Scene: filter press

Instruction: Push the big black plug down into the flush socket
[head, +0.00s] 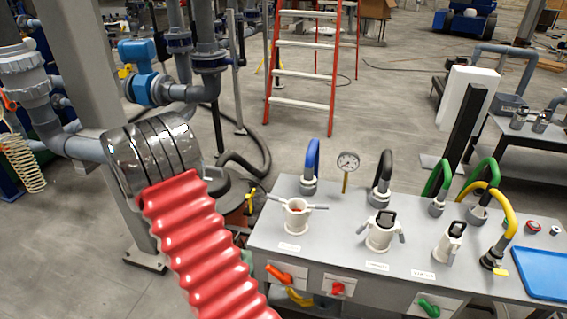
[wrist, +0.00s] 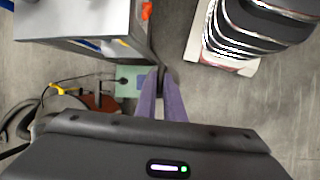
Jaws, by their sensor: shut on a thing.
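Two white sockets hold dark square-topped pieces: the middle one (head: 380,236) and the right one (head: 448,246). The larger dark piece (head: 386,217) in the middle socket looks like the big black plug, but I cannot be sure. The labels are too small to read, so I cannot tell which socket is flush. In the wrist view my gripper (wrist: 161,74) has its purple fingers close together on a small dark thing that I cannot identify.
The grey bench (head: 335,235) carries a gauge (head: 348,161), blue (head: 312,158), black (head: 385,168), green and yellow hoses, and a blue tray (head: 541,273). Coloured valve handles are on its front. A stepladder (head: 304,74) stands behind. Pipes stand at left.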

